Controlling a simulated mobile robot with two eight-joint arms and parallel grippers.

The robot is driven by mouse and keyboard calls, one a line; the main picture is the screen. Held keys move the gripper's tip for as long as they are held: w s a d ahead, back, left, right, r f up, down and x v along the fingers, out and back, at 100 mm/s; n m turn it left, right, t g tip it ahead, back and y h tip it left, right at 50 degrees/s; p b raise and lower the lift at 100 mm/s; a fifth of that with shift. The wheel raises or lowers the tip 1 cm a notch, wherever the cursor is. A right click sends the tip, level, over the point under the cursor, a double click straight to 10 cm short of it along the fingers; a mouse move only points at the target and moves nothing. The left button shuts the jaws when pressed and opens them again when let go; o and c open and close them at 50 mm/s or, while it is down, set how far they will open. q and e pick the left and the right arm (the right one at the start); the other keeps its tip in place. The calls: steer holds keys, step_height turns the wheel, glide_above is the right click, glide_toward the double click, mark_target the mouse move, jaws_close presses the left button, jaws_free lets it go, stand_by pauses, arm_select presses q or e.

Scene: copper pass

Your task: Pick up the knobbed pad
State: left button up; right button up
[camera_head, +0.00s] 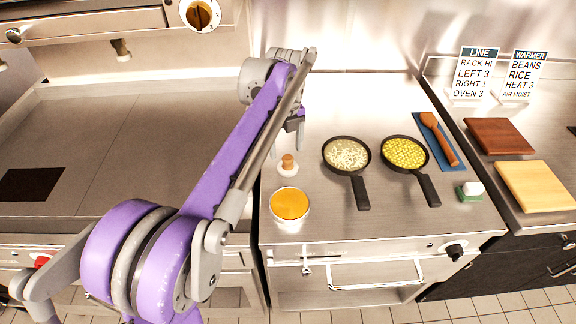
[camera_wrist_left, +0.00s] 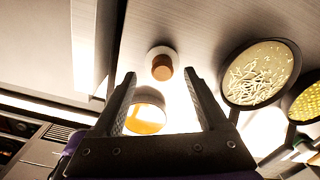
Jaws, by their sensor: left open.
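The knobbed pad (camera_head: 288,170) is a small round white pad with an upright brown wooden knob. It stands on the steel counter behind a bowl of orange liquid. In the left wrist view the pad (camera_wrist_left: 162,51) lies just beyond my fingertips, roughly centred between them, with its brown knob facing me. My left gripper (camera_head: 298,125) reaches in above and behind the pad in the head view, partly hidden by its own arm. In the left wrist view my left gripper (camera_wrist_left: 160,80) is open with nothing between its fingers. My right gripper is not in view.
The bowl of orange liquid (camera_head: 290,204) stands close in front of the pad. Two black pans (camera_head: 347,154) (camera_head: 404,153) with rice and yellow food stand to the right. A blue mat (camera_head: 451,160) with a wooden tool and a green-and-white block (camera_head: 470,191) lie further right.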

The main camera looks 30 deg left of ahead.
mark_target(288, 157)
arm_select(q)
steer(key=f, duration=0.4)
steer(key=shift+d+f, duration=0.25)
jaws_close()
